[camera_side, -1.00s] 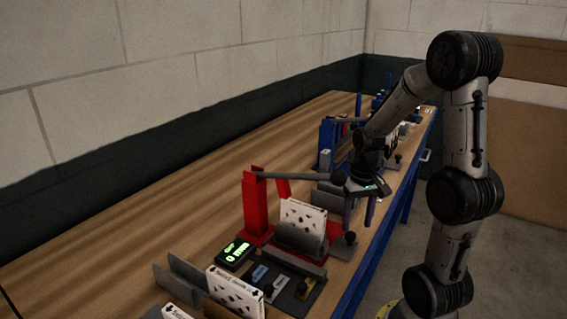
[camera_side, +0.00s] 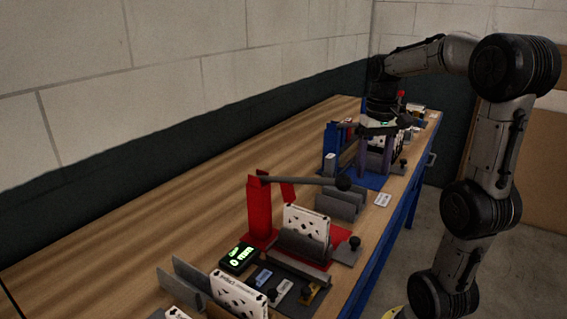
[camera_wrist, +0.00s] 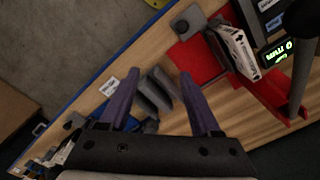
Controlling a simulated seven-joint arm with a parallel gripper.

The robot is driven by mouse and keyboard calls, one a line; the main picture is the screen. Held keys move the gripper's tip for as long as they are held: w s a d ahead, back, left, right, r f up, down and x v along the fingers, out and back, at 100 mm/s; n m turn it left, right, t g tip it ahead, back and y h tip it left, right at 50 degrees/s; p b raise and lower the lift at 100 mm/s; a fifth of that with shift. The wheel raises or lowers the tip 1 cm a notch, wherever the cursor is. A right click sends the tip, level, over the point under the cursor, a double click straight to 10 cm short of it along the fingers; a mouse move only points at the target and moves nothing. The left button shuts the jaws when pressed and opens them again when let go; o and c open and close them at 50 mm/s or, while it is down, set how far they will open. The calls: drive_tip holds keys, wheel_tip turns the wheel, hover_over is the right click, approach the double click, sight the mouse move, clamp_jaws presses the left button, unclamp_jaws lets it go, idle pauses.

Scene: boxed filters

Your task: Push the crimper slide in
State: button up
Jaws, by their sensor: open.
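A red lever press (camera_side: 259,209) stands on a red base, with a white boxed filter (camera_side: 306,222) in a grey holder. I cannot tell which is the crimper. My gripper (camera_side: 374,170) is open, fingers down, at the blue station, partly hiding it. In the wrist view its purple fingers (camera_wrist: 160,75) are apart with nothing held.
A grey slotted rack (camera_side: 341,204) stands between the two stations; a white card (camera_side: 383,200) lies near the table's front edge. A lit green display (camera_side: 238,258) and more filters (camera_side: 238,292) are nearer the camera. The table's wall side is clear.

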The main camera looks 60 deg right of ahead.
wheel_tip(320, 180, up, 9)
drive_tip(key=w+a+n+g+h, duration=0.1)
drive_tip(key=w+a+n, duration=0.3)
drive_tip(key=a+n, duration=0.3)
drive_tip(key=w+a+n+g, duration=0.1)
drive_tip(key=w+a+n, duration=0.4)
drive_tip(key=a, duration=1.3)
drive_tip(key=shift+f+n+h, duration=0.2)
drive_tip(key=shift+n+h, duration=0.2)
drive_tip(key=shift+n, duration=1.4)
